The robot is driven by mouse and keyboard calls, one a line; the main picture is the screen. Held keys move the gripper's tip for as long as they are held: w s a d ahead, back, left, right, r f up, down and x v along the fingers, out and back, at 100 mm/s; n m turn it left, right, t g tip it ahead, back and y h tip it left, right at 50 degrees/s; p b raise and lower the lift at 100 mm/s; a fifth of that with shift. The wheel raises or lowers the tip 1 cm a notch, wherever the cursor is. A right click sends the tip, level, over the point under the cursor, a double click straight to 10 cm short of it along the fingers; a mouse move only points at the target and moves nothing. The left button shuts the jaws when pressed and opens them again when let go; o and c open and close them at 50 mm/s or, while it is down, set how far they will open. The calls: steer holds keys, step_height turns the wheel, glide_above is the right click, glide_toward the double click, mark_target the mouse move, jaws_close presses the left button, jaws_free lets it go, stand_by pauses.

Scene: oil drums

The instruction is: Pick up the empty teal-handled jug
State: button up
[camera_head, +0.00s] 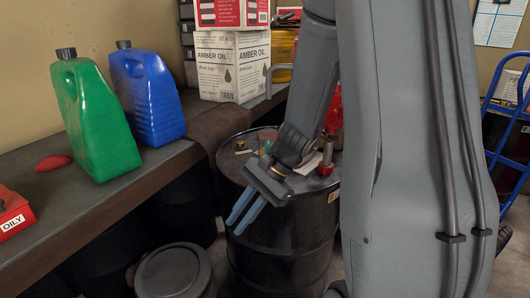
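A black oil drum (290,252) stands in the middle, its top partly covered by my arm. On the drum top a small teal piece (267,147) shows just behind my wrist. It may be the jug's handle, but the rest is hidden or too small to tell. My gripper (233,230) points down and left in front of the drum's near side. Its two blue fingers are apart with nothing between them. It is clear of the teal piece.
A bench on the left holds a green jug (98,122), a blue jug (148,98), a red OILY box (12,215) and AMBER OIL boxes (233,65). A lidded dark drum (174,272) stands below. A blue hand truck (508,130) is at right.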

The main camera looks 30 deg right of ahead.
steer(key=w+d+r+m+t+y, duration=0.1)
steer(key=w+d+m+t+y, duration=0.3)
steer(key=w+m, duration=0.4)
steer(key=m+t+h+b, duration=0.2)
steer(key=m+t+h, duration=0.2)
steer(key=m+t, duration=0.65)
glide_toward(268, 150)
steer(key=w+r+n+t, duration=0.1)
steer(key=w+r, duration=0.1)
steer(key=w, duration=0.1)
steer(key=shift+y, duration=0.3)
steer(key=f, duration=0.2)
steer(key=f+p, duration=0.1)
steer(key=f, duration=0.1)
steer(key=a+f+p, duration=0.1)
steer(key=f, duration=0.1)
steer(key=shift+f, duration=0.4)
steer(key=shift+n+p+x, duration=0.25)
steer(key=shift+p+x, duration=0.05)
steer(key=shift+x, duration=0.5)
steer(key=shift+f+p+x, duration=0.2)
steer(key=shift+p+x, duration=0.7)
steer(key=shift+x, duration=2.05)
jaws_close()
